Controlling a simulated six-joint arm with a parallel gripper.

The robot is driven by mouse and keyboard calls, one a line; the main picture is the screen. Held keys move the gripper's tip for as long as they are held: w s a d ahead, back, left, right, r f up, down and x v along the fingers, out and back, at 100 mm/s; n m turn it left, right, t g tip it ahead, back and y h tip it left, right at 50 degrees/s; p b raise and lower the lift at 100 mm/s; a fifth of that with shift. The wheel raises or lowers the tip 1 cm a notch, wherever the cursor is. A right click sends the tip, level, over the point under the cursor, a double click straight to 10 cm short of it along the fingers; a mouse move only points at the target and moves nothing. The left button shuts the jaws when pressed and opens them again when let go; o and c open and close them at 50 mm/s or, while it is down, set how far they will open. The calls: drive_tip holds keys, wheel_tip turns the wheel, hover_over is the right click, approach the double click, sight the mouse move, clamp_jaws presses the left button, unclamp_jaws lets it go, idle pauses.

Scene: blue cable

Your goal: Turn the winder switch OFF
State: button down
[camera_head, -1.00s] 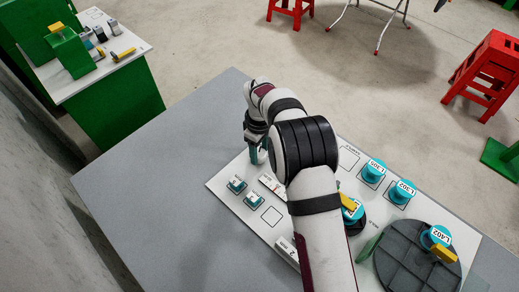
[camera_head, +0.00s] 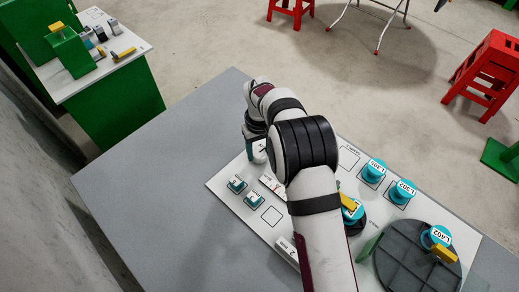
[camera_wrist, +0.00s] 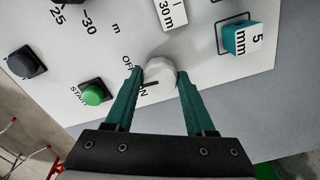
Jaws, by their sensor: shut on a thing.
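The winder switch is a round white knob (camera_wrist: 160,74) with a short black mark, on the white panel (camera_wrist: 205,85) in the wrist view. Partly covered OFF and ON lettering stands at its left. My gripper (camera_wrist: 158,72) has one teal finger on each side of the knob and is shut on it. The black mark lies toward the ON lettering; its exact setting is hard to tell. In the head view my gripper (camera_head: 257,150) is at the far left corner of the panel, and my arm hides part of the panel.
A green button (camera_wrist: 94,94) and a dark button (camera_wrist: 24,61) sit left of the knob, and a teal 5 mm block (camera_wrist: 236,37) sits right. In the head view, teal-topped spools (camera_head: 373,170) and a dark disc (camera_head: 415,262) lie right of my arm. The grey table (camera_head: 160,190) is clear at left.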

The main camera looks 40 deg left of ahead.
sight(259, 153)
drive_tip(key=m, duration=0.5)
drive_tip(key=shift+m, duration=0.3)
idle(0.4)
drive_tip(key=shift+c, duration=1.2)
unclamp_jaws()
wheel_tip(259, 153, up, 16)
drive_tip(key=shift+f, duration=0.1)
